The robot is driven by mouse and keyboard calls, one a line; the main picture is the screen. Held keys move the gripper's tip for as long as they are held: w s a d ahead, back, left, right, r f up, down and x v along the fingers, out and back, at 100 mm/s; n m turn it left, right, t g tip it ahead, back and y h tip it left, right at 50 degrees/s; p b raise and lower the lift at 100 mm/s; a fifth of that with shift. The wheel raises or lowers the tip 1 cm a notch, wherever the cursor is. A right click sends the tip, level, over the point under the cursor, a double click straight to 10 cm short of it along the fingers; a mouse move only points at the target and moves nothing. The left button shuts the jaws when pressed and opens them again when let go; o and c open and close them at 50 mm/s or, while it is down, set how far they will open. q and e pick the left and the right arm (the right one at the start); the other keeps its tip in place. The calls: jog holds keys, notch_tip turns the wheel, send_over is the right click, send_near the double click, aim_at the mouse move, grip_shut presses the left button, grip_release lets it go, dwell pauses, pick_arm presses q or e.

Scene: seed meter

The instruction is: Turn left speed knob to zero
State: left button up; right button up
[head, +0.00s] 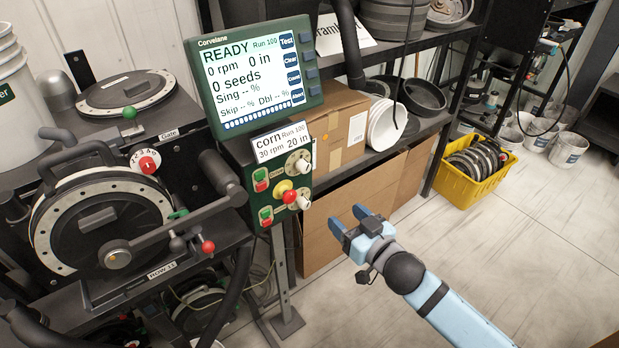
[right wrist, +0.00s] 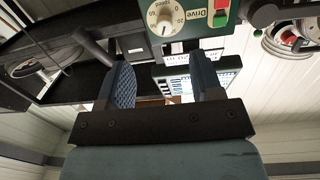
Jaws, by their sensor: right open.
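The green control box (head: 285,185) stands under the display and carries two pale round dials at its right side, an upper dial (head: 299,163) and a lower dial (head: 303,200). I cannot tell from the head view which is the left speed knob. The right wrist view shows one white speed knob (right wrist: 165,17) with a numbered scale on the green panel, beside the word "Drive"; its exact setting is too small to tell. My right gripper (head: 348,219) is open and empty, right of and below the box, apart from the dials. Its two fingers (right wrist: 163,80) point toward the panel. My left gripper is not in view.
The display (head: 258,75) reads READY and 0 rpm. Between the dials and the red-green switches (head: 261,180) sits a red-and-yellow button (head: 286,191). The seed meter (head: 100,215) with its crank is at left. Cardboard boxes (head: 335,125) stand behind; a yellow crate (head: 475,185) is on the floor.

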aim_at(307, 170)
jog(key=shift+n+y, duration=0.4)
jog(key=r+x, duration=0.1)
jog(key=x, duration=0.9)
jog(key=r+p+x, duration=0.1)
jog(key=x, duration=0.4)
jog(key=shift+w+r, duration=0.4)
jog(key=shift+w, duration=0.1)
jog(key=shift+d, duration=0.1)
jog(key=c, duration=0.9)
